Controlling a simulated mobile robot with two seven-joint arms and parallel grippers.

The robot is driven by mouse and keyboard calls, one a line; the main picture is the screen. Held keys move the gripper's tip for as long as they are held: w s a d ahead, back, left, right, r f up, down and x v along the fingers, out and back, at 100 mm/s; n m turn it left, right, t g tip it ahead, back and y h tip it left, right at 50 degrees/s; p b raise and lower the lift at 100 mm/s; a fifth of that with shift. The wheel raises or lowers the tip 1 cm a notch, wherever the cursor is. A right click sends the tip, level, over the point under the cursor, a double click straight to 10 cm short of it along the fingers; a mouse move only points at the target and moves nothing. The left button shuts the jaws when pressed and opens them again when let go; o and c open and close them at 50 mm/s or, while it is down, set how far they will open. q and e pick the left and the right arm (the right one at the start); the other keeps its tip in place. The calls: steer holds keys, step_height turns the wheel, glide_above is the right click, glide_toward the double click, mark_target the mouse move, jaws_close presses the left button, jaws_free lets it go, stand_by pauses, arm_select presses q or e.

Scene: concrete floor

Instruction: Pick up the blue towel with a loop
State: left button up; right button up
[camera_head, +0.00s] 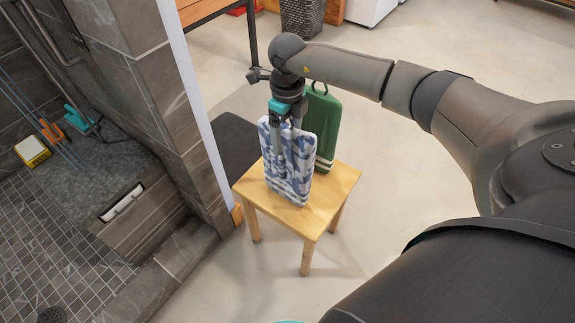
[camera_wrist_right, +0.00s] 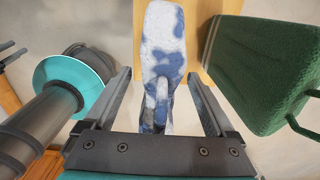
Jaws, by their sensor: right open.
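The blue-and-white patterned towel (camera_head: 301,183) stands upright on a small wooden stool (camera_head: 327,193). It also shows in the right wrist view (camera_wrist_right: 162,40). My right gripper (camera_head: 287,150) points down at its top. Its fingers are open, one on each side of the towel in the wrist view, with gaps to both. My left gripper is not in view.
A tiled shower wall (camera_head: 170,120) rises to the left of the stool. A dark mat (camera_head: 234,146) lies on the floor beside it. A wooden table (camera_head: 250,30) and a dark basket (camera_head: 301,18) stand at the back. Open concrete floor lies right of the stool.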

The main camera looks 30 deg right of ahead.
steer(key=shift+f, duration=0.1)
jaws_close()
stand_by(0.8)
